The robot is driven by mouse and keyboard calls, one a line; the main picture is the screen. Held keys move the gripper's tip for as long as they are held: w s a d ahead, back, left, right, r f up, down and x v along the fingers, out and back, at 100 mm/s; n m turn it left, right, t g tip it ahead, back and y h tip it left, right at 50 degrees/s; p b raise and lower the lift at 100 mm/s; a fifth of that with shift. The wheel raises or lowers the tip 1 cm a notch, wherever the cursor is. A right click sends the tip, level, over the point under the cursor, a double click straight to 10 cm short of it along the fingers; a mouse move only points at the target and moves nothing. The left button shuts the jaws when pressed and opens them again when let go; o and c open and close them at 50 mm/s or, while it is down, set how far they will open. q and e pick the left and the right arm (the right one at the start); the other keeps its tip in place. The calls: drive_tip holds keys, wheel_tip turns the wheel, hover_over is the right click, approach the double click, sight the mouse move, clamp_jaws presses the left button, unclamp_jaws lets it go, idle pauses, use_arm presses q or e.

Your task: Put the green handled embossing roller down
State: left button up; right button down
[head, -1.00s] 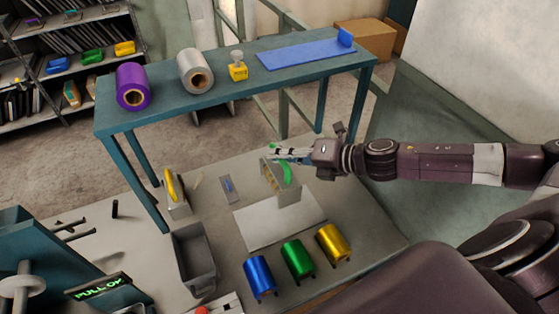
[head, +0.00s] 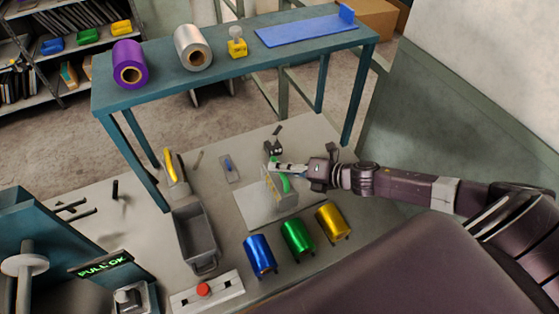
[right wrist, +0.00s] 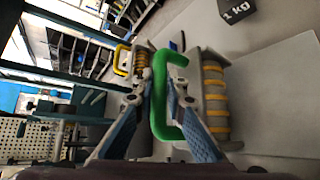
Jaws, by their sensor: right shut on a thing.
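The green handled embossing roller (head: 282,196) is at my right gripper (head: 281,168) in the head view, over the upper part of a pale sheet (head: 250,217). In the right wrist view, my right gripper (right wrist: 160,100) is shut on its green handle (right wrist: 159,90), with one finger on each side. A grey and orange striped roll (right wrist: 215,95) shows just right of the handle. I cannot tell whether the roller touches the sheet. My left gripper is not in view.
A yellow handled roller (head: 171,170) stands at the left. Blue (head: 260,255), green (head: 297,238) and gold (head: 332,222) foil rolls lie in front of the sheet. A grey bin (head: 194,237) is left of it. A teal raised shelf (head: 215,68) crosses behind.

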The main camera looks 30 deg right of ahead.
drive_tip(key=shift+w+f, duration=0.1)
drive_tip(key=shift+f, duration=0.5)
drive_tip(key=c, duration=2)
unclamp_jaws()
drive_tip(key=shift+f, duration=0.1)
drive_tip(key=shift+o, duration=0.2)
drive_tip(key=shift+s+d, duration=0.15)
drive_tip(key=shift+s, duration=0.2)
drive_tip(key=v, duration=1.1)
drive_tip(key=shift+s+r+b, duration=0.2)
drive_tip(key=shift+b, duration=0.15)
